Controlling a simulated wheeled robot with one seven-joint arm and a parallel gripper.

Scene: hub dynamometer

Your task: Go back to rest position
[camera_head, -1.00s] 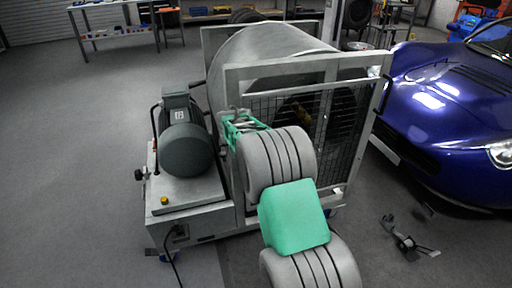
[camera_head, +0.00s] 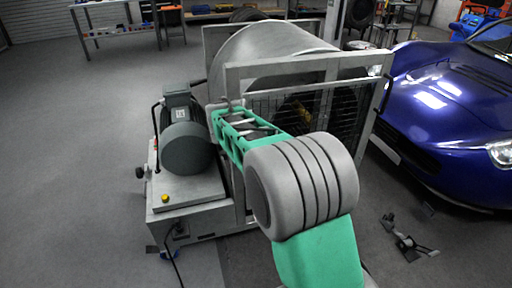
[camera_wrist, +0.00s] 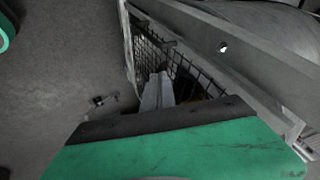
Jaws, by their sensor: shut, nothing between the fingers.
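My arm, grey and green, reaches up from the bottom of the head view toward the dynamometer. In the wrist view my gripper (camera_wrist: 163,78) shows as two pale fingers pressed together, shut and empty. The fingers point toward the dark mesh guard (camera_wrist: 180,70) of the hub dynamometer. The dynamometer (camera_head: 275,48) has a big grey drum in a metal frame. I cannot tell whether the fingertips touch the mesh.
A dark green motor (camera_head: 187,145) stands on the machine's base left of my arm. A blue car (camera_head: 445,105) is at the right. A small dark stand (camera_head: 405,240) lies on the floor. A workbench (camera_head: 115,25) is at the back left. Floor at the left is clear.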

